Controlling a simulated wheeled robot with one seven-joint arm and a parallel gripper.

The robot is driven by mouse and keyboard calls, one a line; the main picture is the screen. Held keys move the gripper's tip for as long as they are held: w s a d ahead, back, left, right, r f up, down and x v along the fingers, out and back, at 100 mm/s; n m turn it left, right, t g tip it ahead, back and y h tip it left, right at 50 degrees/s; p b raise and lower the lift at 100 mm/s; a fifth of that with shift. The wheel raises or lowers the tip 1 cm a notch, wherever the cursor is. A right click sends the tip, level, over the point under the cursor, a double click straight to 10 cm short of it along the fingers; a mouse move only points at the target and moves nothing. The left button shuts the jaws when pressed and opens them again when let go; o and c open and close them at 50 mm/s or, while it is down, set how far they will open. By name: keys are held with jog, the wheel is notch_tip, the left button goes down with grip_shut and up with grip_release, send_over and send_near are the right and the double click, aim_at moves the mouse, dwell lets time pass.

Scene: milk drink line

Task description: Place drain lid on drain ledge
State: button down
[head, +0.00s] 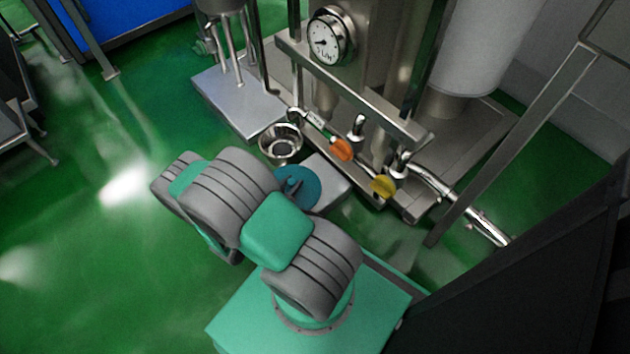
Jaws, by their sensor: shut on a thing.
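A round blue disc with a raised knob (306,184), which looks like the drain lid, shows in the head view just beyond my arm. It overlaps the left part of a grey block (333,181) that may be the drain ledge. I cannot tell whether the disc touches the block or is above it. My arm covers the disc's lower left side. My gripper is hidden behind the arm links, so its fingers and any hold on the disc do not show. A round steel drain bowl (280,131) with a dark centre stands just up and left of the disc.
A steel machine with a dial gauge (325,36) and pipes stands behind the block. An orange valve handle (342,149) and a yellow one (384,187) stick out near it. A dark panel (540,280) rises at right. Green floor (90,200) is open at left.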

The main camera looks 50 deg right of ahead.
aim_at(307, 174)
jog(key=b+x, duration=0.1)
jog(key=x, duration=0.2)
jog(key=s+b+x, duration=0.1)
jog(key=x, duration=0.2)
jog(key=f+b+x, duration=0.1)
jog(key=b+x, duration=0.1)
jog(key=x, duration=0.1)
jog(key=shift+s+d+f, duration=0.1)
jog(key=shift+s+d, duration=0.1)
jog(key=shift+d, duration=0.15)
jog(key=d+f+b, duration=0.2)
jog(key=f, duration=0.1)
jog(key=d+f+b, duration=0.1)
jog(key=d, duration=0.1)
jog(key=shift+w+d+f, duration=0.1)
jog(key=shift+w+f, duration=0.15)
jog(key=shift+f, duration=0.15)
jog(key=f, duration=0.1)
jog(key=f+b, duration=0.2)
jog(key=shift+d+f, duration=0.3)
jog(key=shift+f, duration=0.1)
jog(key=shift+r, duration=0.15)
jog(key=c, duration=1.1)
grip_release()
